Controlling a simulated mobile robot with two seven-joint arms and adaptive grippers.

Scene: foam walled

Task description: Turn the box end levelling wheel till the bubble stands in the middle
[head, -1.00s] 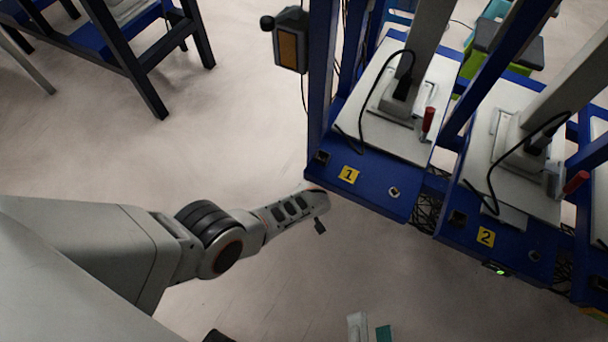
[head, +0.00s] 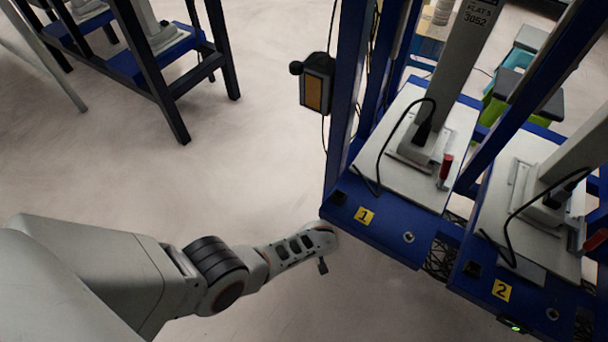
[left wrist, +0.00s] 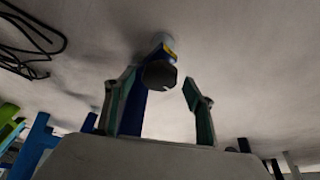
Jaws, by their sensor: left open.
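A dark, round, faceted knob (left wrist: 160,74), which looks like the levelling wheel, shows in the left wrist view at the end of a blue member. My left gripper (left wrist: 160,86) is open, with one finger on each side of the knob. The knob appears beyond the fingertips, and I see no contact. A small green-lit item (head: 513,325), possibly the bubble vial, sits on the front edge by mark 2. Its bubble is too small to read.
Blue uprights (head: 345,100) rise from the bench, with a grey box with an orange face (head: 316,87) hanging on the left one. A dark-framed table (head: 165,85) stands at the upper left. The floor between is clear. Black cable (left wrist: 30,45) shows in the wrist view.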

